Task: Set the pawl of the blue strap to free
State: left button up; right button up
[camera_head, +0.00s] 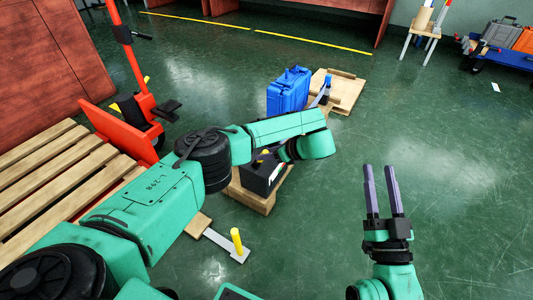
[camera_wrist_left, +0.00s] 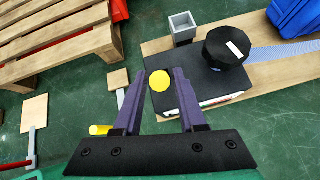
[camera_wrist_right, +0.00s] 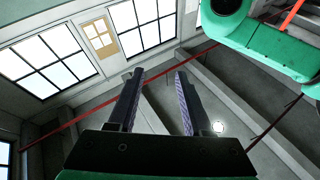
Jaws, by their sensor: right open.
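A black box (camera_wrist_left: 212,88) with a black round knob (camera_wrist_left: 227,47) on top sits on a wooden board in the left wrist view. A pale blue toothed strap (camera_wrist_left: 283,53) runs from the knob towards a blue case. A yellow round-ended part (camera_wrist_left: 159,80) is at the box's near left edge; whether it is the pawl I cannot tell. My left gripper (camera_wrist_left: 161,73) is open, its fingers on either side of the yellow part with gaps showing. In the head view my left arm covers part of the box (camera_head: 259,178). My right gripper (camera_head: 380,167) is open, empty, over bare floor.
The blue case (camera_head: 288,92) stands behind the box. A grey square socket (camera_wrist_left: 183,27) stands beside the knob. A yellow handle (camera_head: 237,240) on a grey plate is nearer me. A pallet (camera_head: 60,175) and an orange jack (camera_head: 140,110) are left.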

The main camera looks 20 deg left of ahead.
pick_arm(q)
jog(key=shift+o, duration=0.6)
jog(key=shift+d+r, duration=0.2)
jog(key=p+v, duration=0.4)
jog(key=v, duration=1)
pick_arm(e)
jog(key=s+a+f+g, duration=0.1)
jog(key=s+f+g, duration=0.3)
jog(key=f, duration=0.7)
jog(key=s+f+m+g+h, duration=0.1)
jog(key=s+f+g, duration=0.4)
jog(key=s+f, duration=0.3)
notch_tip(320, 180, down, 4)
jog(key=shift+s+a+f+h, duration=0.1)
jog(key=shift+s+a+h, duration=0.2)
jog(key=shift+s+a, duration=0.1)
